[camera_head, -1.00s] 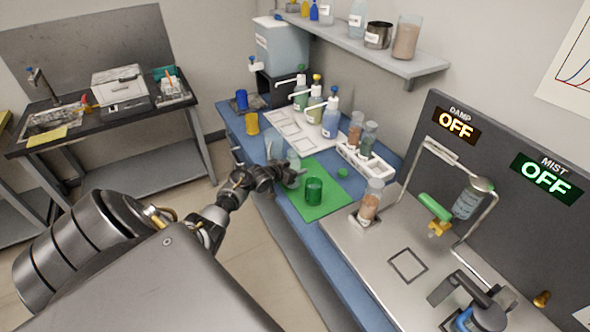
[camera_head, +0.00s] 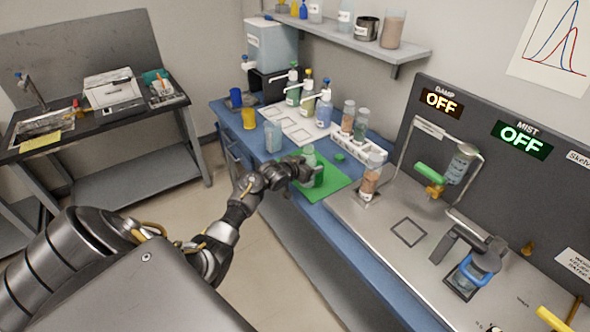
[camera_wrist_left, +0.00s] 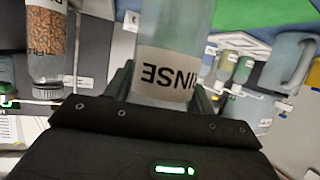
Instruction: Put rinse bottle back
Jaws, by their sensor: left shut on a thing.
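The rinse bottle (camera_wrist_left: 172,45) is pale and translucent, with a white label reading RINSE upside down in the left wrist view. My left gripper (camera_head: 306,172) is shut on it. In the head view the bottle (camera_head: 309,154) appears over the green mat (camera_head: 338,180), close to the green cup (camera_head: 317,178), which is partly hidden by the gripper. I cannot tell whether they touch. A white tray (camera_head: 290,124) with square outlines lies farther back. Several pump bottles stand at its right side. My right gripper is not in view.
A clear pitcher (camera_head: 272,136) and a yellow cup (camera_head: 249,118) stand left of the tray. A white rack (camera_head: 365,146) with tubes stands right of it.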

